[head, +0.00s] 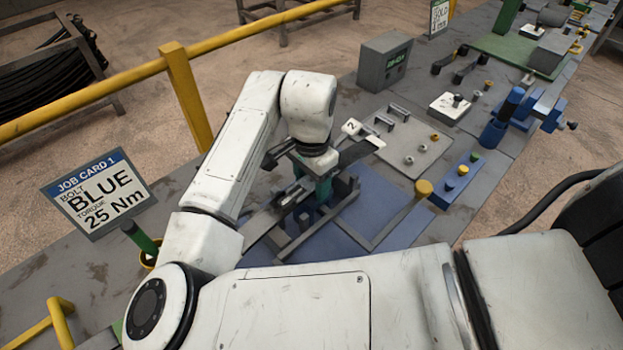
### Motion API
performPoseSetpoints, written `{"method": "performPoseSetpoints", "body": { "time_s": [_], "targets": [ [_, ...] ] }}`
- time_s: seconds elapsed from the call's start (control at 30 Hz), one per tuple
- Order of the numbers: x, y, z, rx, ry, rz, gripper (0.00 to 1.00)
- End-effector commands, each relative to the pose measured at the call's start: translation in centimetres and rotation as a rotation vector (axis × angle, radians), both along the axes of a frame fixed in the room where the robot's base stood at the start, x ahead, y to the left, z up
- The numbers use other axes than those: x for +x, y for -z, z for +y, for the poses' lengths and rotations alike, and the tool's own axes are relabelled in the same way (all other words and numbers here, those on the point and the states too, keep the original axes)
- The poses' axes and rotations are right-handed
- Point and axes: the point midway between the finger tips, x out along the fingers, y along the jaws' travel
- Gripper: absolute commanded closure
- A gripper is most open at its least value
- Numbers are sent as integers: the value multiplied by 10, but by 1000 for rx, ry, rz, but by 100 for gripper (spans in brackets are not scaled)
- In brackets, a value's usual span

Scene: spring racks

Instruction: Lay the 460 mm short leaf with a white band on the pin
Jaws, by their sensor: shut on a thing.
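My gripper (320,188) is under the white wrist, above the blue mat, and is shut on a dark grey leaf. One end of the leaf (354,154) shows to the right of the wrist, with a light patch near its tip that looks like the white band. Grey strips and bars (265,220) show on the lower left side of the gripper; I cannot tell which belong to the held leaf. The fingertips are partly hidden by my wrist. The pin cannot be made out, nor whether the leaf touches anything below.
A blue mat (378,208) lies on the grey bench. To the right are a grey plate (433,150) with small parts and a blue block (456,180) with coloured knobs. A grey box (385,62) stands behind. A yellow rail (120,77) and job card (98,193) are at left.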

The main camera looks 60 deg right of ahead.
Motion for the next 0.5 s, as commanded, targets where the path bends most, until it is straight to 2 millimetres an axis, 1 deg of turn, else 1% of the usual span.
{"method": "performPoseSetpoints", "body": {
  "time_s": [0.13,0.17,0.43,0.47,0.5],
  "targets": [
    [0,2,0,-2,0,0,81],
    [0,2,0,-2,0,0,42],
    [0,2,0,-1,0,-1,16],
    [0,2,0,-1,0,0,14],
    [0,2,0,-1,0,0,14]
  ]
}}
